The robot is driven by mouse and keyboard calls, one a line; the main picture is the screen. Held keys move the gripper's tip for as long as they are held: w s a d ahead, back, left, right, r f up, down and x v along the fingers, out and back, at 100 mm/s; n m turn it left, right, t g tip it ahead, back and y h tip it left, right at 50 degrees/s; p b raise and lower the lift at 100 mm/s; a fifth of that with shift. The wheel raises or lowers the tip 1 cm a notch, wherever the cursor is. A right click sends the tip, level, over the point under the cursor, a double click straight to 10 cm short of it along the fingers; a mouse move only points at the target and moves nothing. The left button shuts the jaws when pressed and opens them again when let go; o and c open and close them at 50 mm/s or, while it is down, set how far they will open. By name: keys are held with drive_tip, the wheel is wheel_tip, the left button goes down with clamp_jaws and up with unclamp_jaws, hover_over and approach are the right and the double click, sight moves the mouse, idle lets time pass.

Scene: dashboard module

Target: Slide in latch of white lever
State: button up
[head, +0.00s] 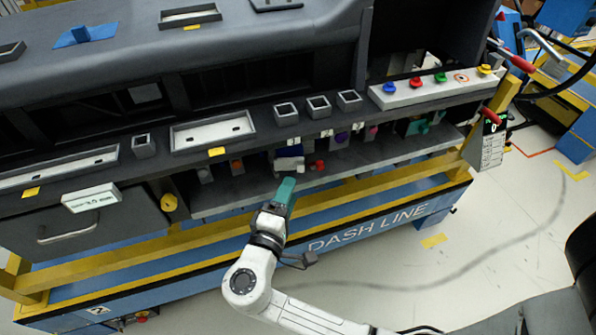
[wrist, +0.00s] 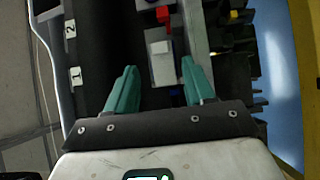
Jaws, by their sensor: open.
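The white lever (head: 290,163) is a small white block on the shelf of the dashboard module, in front of my gripper (head: 287,182). In the wrist view the white lever (wrist: 160,62) lies ahead, between and beyond the two teal fingers of my gripper (wrist: 157,75). The gripper is open and empty. The fingers appear apart from the lever. The latch itself cannot be made out clearly.
A red part (head: 319,165) sits just right of the white lever; it also shows in the wrist view (wrist: 163,14). The dark panel edge with number labels (wrist: 76,76) runs along the left in the wrist view. A yellow rail (head: 350,185) crosses below the shelf.

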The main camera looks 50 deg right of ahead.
sight(300, 170)
drive_tip(key=x, duration=0.6)
drive_tip(key=shift+d+p, duration=0.3)
drive_tip(key=shift+c, duration=0.4)
